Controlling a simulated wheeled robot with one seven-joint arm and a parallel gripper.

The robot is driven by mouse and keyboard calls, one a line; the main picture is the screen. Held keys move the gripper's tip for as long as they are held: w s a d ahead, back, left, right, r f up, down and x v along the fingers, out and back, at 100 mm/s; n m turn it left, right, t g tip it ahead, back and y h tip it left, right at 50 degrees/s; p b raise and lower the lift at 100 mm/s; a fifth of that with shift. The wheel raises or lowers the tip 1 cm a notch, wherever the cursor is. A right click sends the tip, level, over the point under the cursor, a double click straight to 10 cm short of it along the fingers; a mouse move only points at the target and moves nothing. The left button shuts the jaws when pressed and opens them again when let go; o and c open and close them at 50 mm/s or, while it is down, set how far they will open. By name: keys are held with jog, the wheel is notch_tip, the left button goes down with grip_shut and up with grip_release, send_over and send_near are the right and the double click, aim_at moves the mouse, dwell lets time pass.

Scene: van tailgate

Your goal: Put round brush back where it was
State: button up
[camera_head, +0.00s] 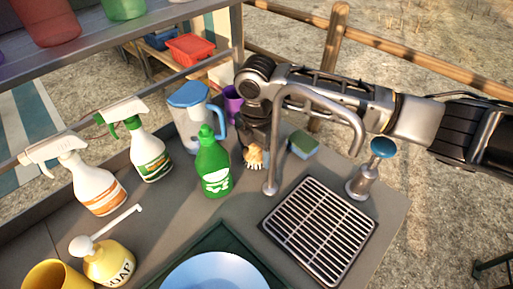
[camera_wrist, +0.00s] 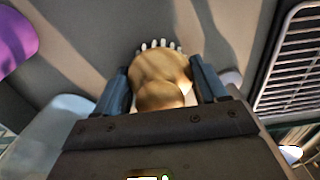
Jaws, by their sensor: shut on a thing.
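The round brush (camera_head: 254,157) has a tan wooden body and pale bristles at its lower edge. In the wrist view the brush (camera_wrist: 161,76) sits between the two blue-grey fingers of my gripper (camera_wrist: 163,84), which is shut on it. In the head view my gripper (camera_head: 255,138) reaches down behind the tap, between the green bottle and the sponge. The bristles point down close to the grey counter; I cannot tell whether they touch it. The upper part of the brush is hidden by my gripper in the head view.
A green bottle (camera_head: 213,165) stands just left of the brush, with a blue-lidded jug (camera_head: 188,115) and purple cup (camera_head: 232,103) behind. The curved tap (camera_head: 271,150) stands close on the right. A sponge (camera_head: 303,144) and metal drain grid (camera_head: 320,228) lie further right.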

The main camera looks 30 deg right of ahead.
jog(key=o, duration=0.9)
jog(key=shift+o, duration=0.2)
notch_tip(320, 180, up, 12)
jog(key=shift+r+b, duration=0.1)
jog(key=shift+b, duration=0.7)
